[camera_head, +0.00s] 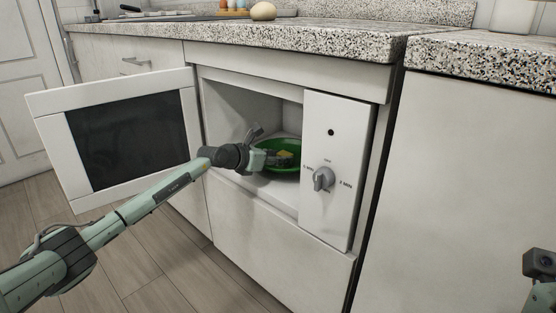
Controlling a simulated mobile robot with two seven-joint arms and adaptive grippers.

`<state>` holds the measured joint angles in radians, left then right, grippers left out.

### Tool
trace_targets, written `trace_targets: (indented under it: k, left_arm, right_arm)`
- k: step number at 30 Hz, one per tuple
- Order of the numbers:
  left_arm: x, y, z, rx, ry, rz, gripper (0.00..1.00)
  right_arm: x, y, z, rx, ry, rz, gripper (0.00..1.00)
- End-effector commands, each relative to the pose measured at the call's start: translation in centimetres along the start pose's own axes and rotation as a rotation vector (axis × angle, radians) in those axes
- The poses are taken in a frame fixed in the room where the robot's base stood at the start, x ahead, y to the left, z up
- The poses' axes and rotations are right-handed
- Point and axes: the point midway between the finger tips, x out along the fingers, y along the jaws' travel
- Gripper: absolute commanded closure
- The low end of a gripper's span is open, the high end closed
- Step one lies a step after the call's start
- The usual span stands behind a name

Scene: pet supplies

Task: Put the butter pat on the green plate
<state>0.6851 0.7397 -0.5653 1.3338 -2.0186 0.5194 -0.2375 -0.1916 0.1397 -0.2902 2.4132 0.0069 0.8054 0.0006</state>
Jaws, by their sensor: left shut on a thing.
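The green plate (290,144) sits inside the open microwave (340,180). My left gripper (278,157) reaches in from the left, over the plate. It is shut on the butter pat (286,154), a small yellow piece at the fingertips. The fingers partly hide the butter and the near part of the plate. I cannot tell whether the butter touches the plate. At the right edge only a piece of my right arm shows; its fingers are out of view.
The microwave door (125,135) is swung open to the left, behind my left arm. The control panel with a knob (323,179) borders the opening on the right. A speckled countertop (330,38) runs above, with a round pale object (263,11) on it.

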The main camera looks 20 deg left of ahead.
Motion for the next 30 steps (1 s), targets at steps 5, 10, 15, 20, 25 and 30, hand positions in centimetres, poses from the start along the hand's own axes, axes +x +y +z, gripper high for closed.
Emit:
trace_targets:
  k: [5, 10, 15, 20, 25, 30]
  left_arm:
    - [0.0, 0.0, 0.0, 0.0, 0.0, 0.0, 0.81]
    - [0.1, 0.0, -0.2, 0.001, 0.0, 0.0, 0.51]
    - [0.1, 0.0, -0.1, 0.001, 0.0, 0.0, 0.42]
    - [0.0, 0.0, -0.1, 0.001, 0.0, 0.0, 0.42]
    - [-1.1, 0.2, 0.2, 0.003, 0.001, 0.002, 0.42]
    - [-4.4, 0.2, 0.2, 0.005, 0.003, 0.003, 0.42]
  right_arm:
    - [0.1, 0.0, -0.2, 0.0, 0.005, 0.0, 0.6]
    - [-0.1, 0.0, -0.1, 0.0, 0.0, 0.0, 0.6]
    - [-0.2, 0.0, -0.1, 0.002, -0.006, 0.001, 0.6]
    - [-0.2, -0.1, -0.1, 0.002, -0.007, 0.001, 0.6]
    - [0.2, -0.1, -0.2, 0.003, -0.002, 0.001, 0.6]
    - [0.7, 0.0, -0.7, 0.006, 0.0, 0.012, 0.6]
